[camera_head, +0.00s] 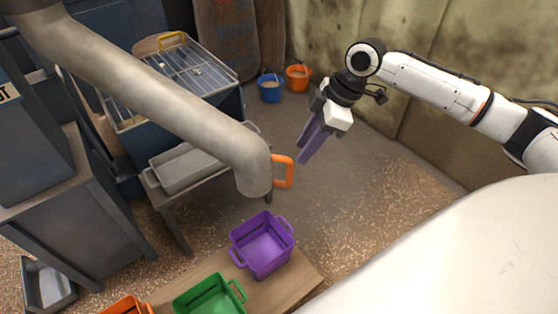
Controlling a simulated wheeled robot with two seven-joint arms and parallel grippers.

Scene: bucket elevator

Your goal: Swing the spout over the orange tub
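The spout (190,108) is a thick grey pipe that slopes down from the upper left and bends downward at its end. An orange handle (284,171) sticks out on the right of the bend. In this view the spout's mouth lies just above the purple tub (263,249). The orange tub (126,306) shows only partly at the bottom edge, left of the green tub (210,297). My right gripper (308,146) hangs up and right of the handle, apart from it. Its purple fingers point down, slightly parted, with nothing between them. My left gripper is out of view.
The tubs stand on a wooden board (300,279). A grey tray (186,170) rests on a stand behind the spout, by a blue barred box (220,105). Blue (271,90) and orange (298,77) buckets stand at the back. Floor right of the handle is clear.

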